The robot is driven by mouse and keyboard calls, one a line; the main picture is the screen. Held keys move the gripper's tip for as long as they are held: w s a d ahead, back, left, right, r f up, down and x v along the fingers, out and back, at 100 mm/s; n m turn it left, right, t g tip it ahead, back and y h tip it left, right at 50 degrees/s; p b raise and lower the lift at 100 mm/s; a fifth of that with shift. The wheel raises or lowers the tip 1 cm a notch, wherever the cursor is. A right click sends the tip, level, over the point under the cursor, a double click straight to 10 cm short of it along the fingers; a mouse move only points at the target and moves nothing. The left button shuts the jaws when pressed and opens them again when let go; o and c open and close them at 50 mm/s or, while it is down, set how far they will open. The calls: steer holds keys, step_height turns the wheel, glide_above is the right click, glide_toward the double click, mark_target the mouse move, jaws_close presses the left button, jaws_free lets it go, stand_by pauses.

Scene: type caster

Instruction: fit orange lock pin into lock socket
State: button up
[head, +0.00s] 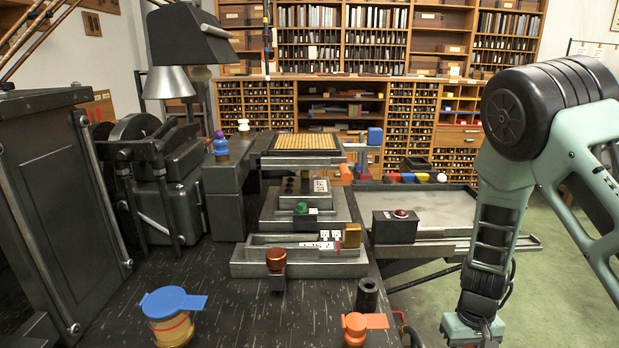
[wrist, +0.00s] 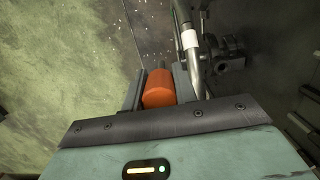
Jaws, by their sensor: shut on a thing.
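My gripper (wrist: 158,76) is shut on an orange cylindrical piece, the orange lock pin (wrist: 159,92), which sits between the two fingers in the wrist view. Its far end is hard to make out. In the head view my wrist comes down at the lower right, beside the bench's right edge, and the fingers and pin are below the frame. A dark upright hollow cylinder (head: 367,294) stands near the bench's front right edge. It may be the lock socket, but I cannot tell for sure.
An orange lidded pot (head: 355,328) stands at the bench's front right, and a blue-lidded pot (head: 171,312) at front left. A red-brown knob (head: 276,260) is in front of the metal tray (head: 250,268). Green floor lies open right of the bench.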

step_height(320, 180, down, 6)
steer(key=b, duration=0.4)
steer(key=shift+f, duration=0.15)
